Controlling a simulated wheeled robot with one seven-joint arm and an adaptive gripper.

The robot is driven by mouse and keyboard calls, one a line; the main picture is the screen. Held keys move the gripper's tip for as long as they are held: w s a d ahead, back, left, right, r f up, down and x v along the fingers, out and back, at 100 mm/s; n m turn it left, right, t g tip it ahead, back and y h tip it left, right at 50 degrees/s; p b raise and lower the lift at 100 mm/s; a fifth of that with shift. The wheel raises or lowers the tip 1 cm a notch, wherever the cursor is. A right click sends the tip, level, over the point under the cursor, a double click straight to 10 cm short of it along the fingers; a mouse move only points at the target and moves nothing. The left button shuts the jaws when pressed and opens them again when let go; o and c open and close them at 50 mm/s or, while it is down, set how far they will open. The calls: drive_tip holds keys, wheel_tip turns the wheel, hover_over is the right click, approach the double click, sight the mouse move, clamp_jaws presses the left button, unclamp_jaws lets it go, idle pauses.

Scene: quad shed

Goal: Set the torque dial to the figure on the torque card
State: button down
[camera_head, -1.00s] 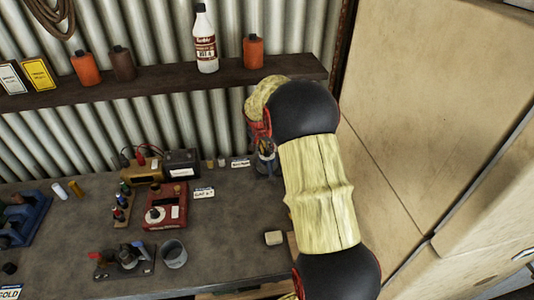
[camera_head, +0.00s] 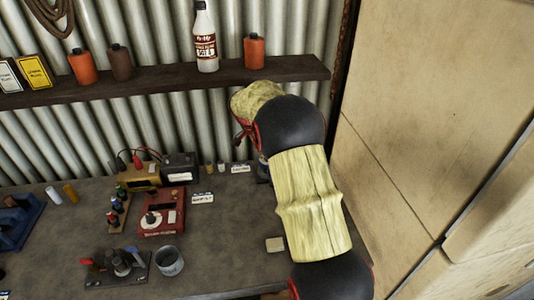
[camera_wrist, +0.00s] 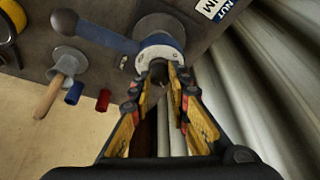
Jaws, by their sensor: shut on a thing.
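In the wrist view, a grey round tool (camera_wrist: 160,27) has a blue and white collar, which looks like the torque dial (camera_wrist: 160,42). In the head view, my arm hides the gripper and the dial.
In the wrist view, a wooden-handled grey piece (camera_wrist: 65,65), a blue cylinder (camera_wrist: 74,93) and a red one (camera_wrist: 103,100) lie left; corrugated wall is close right. In the head view, the bench holds a red box (camera_head: 172,196), a grey cup (camera_head: 170,262) and small cards (camera_head: 203,198).

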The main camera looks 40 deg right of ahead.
idle(0.3)
drive_tip(key=c, duration=1.7)
unclamp_jaws()
drive_tip(key=shift+a+r, duration=0.1)
drive_tip(key=shift+a+r, duration=0.1)
drive_tip(key=shift+r, duration=0.15)
drive_tip(key=a, duration=1.2)
drive_tip(key=shift+a+r, duration=0.1)
drive_tip(key=shift+r, duration=0.1)
drive_tip(key=shift+w, duration=0.1)
